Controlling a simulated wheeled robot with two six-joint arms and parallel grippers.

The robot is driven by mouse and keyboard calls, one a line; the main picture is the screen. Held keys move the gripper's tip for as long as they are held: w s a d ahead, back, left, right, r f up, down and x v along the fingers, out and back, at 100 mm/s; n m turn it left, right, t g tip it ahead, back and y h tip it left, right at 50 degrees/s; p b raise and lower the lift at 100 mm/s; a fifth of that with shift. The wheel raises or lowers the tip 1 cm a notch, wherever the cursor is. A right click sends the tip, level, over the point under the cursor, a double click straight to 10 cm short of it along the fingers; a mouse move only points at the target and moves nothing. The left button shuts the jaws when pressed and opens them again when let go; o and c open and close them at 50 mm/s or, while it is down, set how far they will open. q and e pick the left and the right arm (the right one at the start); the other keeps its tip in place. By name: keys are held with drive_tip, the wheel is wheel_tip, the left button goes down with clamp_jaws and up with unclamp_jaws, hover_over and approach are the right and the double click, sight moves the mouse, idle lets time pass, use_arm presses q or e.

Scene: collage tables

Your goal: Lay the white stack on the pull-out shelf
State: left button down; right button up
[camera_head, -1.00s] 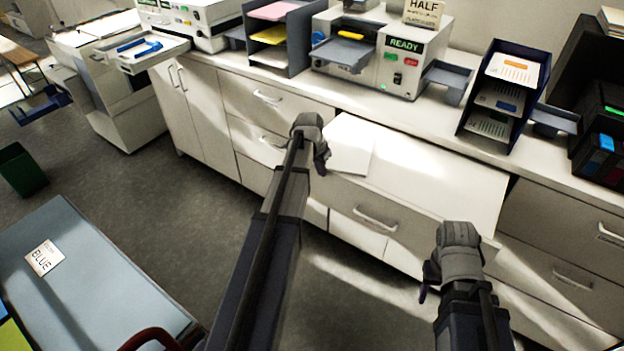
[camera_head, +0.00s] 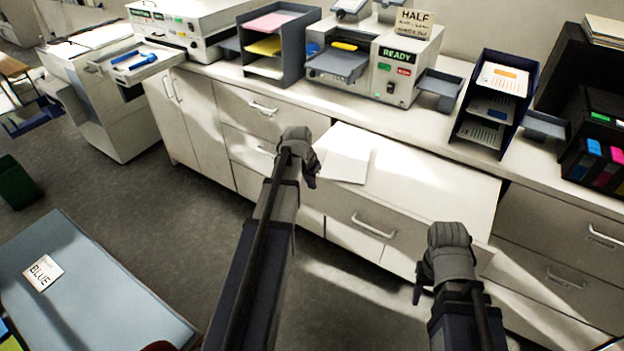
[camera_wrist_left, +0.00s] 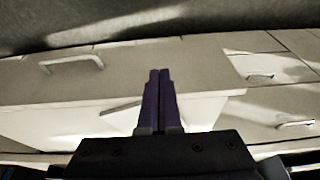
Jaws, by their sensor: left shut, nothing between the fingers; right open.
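The white stack (camera_head: 346,155) lies flat on the left end of the pull-out shelf (camera_head: 430,185), a pale board jutting from under the counter. My left gripper (camera_head: 312,181) is shut and empty, just left of the stack at the shelf's left end; I cannot tell if it touches the stack.
The counter behind holds a READY machine (camera_head: 385,65), a paper sorter (camera_head: 272,45) and a dark tray rack (camera_head: 492,100). Drawers with handles (camera_head: 374,226) lie below the shelf. A blue-grey table (camera_head: 100,295) with a BLUE card stands at lower left. The shelf's middle and right are bare.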

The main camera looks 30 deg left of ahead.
use_arm(q)
drive_tip(key=p+v, duration=0.5)
drive_tip(key=v, duration=0.2)
drive_tip(key=shift+r+p, duration=0.15)
drive_tip(key=shift+p, duration=0.25)
use_arm(e)
wheel_tip(320, 180, up, 7)
drive_tip(key=shift+f, duration=0.1)
use_arm(q)
drive_tip(key=s+d+f+m+g+b, duration=0.1)
drive_tip(key=s+d+f, duration=0.1)
drive_tip(key=s+d, duration=0.4)
drive_tip(key=s+d+f+m+g+y+b, duration=0.1)
drive_tip(key=s+d, duration=0.5)
drive_tip(key=d, duration=0.8)
drive_tip(key=s+d+f+g+b, duration=0.1)
drive_tip(key=s+d+f+b, duration=0.2)
drive_tip(key=s+d, duration=0.3)
drive_tip(key=d, duration=0.3)
drive_tip(key=shift+s+d+m+g+y, duration=0.25)
drive_tip(key=shift+d+m+g+y, duration=0.05)
drive_tip(key=shift+d+m+g, duration=0.1)
use_arm(e)
wheel_tip(320, 180, down, 5)
drive_tip(key=shift+f, duration=0.15)
